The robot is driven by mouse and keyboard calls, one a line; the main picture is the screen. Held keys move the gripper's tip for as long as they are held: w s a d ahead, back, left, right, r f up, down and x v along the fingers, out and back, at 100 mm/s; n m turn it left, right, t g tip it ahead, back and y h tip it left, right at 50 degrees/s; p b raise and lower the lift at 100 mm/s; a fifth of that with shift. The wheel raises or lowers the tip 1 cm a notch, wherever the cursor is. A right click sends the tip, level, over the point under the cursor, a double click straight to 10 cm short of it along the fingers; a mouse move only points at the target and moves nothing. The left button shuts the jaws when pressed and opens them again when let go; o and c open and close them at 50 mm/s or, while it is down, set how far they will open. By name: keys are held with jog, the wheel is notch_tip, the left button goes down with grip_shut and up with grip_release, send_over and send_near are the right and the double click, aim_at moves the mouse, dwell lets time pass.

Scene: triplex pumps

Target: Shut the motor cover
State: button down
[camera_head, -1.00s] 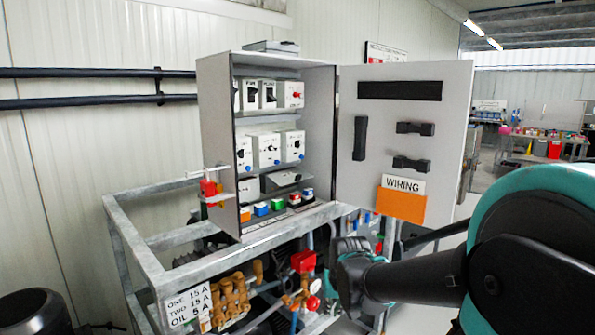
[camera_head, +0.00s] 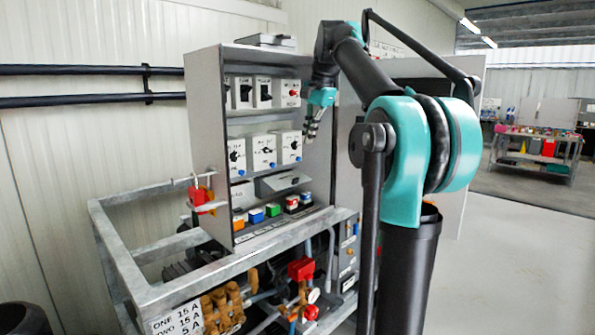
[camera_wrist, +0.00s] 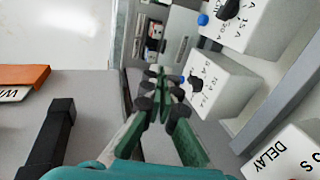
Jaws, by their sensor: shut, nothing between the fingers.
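The grey cover door (camera_head: 452,205) of the control cabinet (camera_head: 207,130) stands wide open to the right, largely hidden behind my arm in the head view. In the wrist view the door's inner face (camera_wrist: 92,100) is at the left, with a black handle-like bar and an orange label. My gripper (camera_head: 311,128) is shut and empty, in front of the cabinet opening near its right edge. In the wrist view my gripper (camera_wrist: 160,92) points down the gap between the door and the switch boxes. I cannot tell if it touches either.
White switch boxes (camera_head: 263,152) fill the cabinet shelves, close beside my gripper; one box (camera_wrist: 215,85) is near the fingers. A grey metal frame (camera_head: 140,265) with pumps and a red valve (camera_head: 301,269) is below. Open floor (camera_head: 515,240) lies to the right.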

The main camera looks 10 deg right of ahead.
aim_at(296, 180)
jog(key=x, duration=1.3)
jog(key=shift+w+a+r, duration=0.15)
jog(key=shift+a, duration=0.05)
jog(key=shift+f+t+y, duration=0.25)
jog(key=shift+t+y, duration=0.05)
